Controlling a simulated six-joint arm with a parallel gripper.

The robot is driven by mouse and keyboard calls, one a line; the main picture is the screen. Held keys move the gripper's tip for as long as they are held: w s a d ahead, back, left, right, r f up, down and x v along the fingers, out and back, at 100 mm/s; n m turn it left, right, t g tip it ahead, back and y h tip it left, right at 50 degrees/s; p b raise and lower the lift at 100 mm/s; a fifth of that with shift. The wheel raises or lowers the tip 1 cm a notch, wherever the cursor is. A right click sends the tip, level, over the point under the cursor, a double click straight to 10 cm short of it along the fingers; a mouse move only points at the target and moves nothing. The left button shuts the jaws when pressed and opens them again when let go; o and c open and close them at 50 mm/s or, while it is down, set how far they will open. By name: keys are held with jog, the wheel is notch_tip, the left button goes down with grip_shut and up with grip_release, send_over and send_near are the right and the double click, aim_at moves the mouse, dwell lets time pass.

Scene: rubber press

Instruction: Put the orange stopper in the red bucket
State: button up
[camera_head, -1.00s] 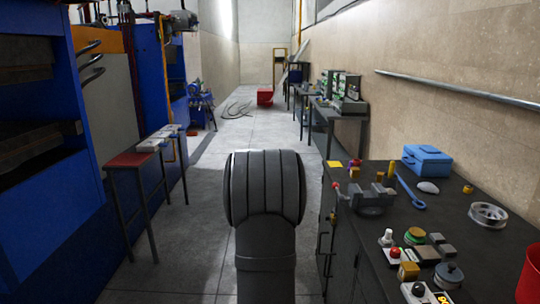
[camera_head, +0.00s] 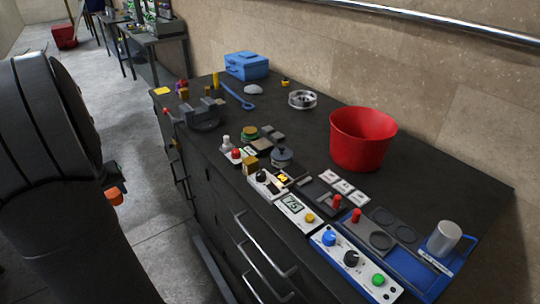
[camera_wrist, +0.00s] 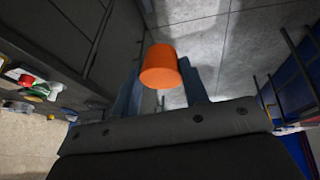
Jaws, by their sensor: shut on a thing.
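The orange stopper (camera_wrist: 160,68) is held between the fingers of my gripper (camera_wrist: 163,88) in the wrist view. In the head view my gripper (camera_head: 110,183) shows only in part behind my arm, with the orange stopper (camera_head: 114,197) at its tip. It hangs over the floor, left of the dark cabinet. The red bucket (camera_head: 361,142) stands upright on the dark worktop, to the right and apart from the gripper. Its inner bottom is hidden.
The worktop (camera_head: 465,190) holds a blue toolbox (camera_head: 246,65), a vise (camera_head: 200,115), a metal wheel (camera_head: 302,99) and several control panels (camera_head: 355,262) along its front edge. Drawer handles (camera_head: 262,240) stick out of the cabinet front.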

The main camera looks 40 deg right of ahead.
jog(key=r, duration=0.8)
jog(key=shift+d+r, duration=0.2)
jog(key=shift+r, duration=0.15)
jog(key=s+d+m+g+h, duration=0.1)
jog(key=s+d+m, duration=0.15)
jog(key=d, duration=1.05)
jog(key=s+d+m, duration=0.2)
jog(key=s+d, duration=0.1)
jog(key=d, duration=0.9)
jog(key=s+d+m+g+h, duration=0.1)
jog(key=s+d+m, duration=0.1)
jog(key=d, duration=1.1)
jog(key=s+d+m+g+h, duration=0.1)
jog(key=s+d+m, duration=0.3)
jog(key=s+d, duration=1.1)
jog(key=s+d+m+g, duration=0.1)
jog(key=s+d+m, duration=0.2)
jog(key=s+d, duration=1.25)
jog(key=w+f, duration=0.2)
jog(key=f, duration=0.2)
jog(key=w+a+f, duration=0.1)
jog(key=w+f, duration=0.1)
jog(key=f, duration=0.2)
jog(key=w+f, duration=0.3)
jog(key=f, duration=0.1)
jog(key=shift+a+f, duration=0.15)
jog(key=shift+a, duration=0.15)
jog(key=shift+f, duration=2)
jog(key=shift+f, duration=0.1)
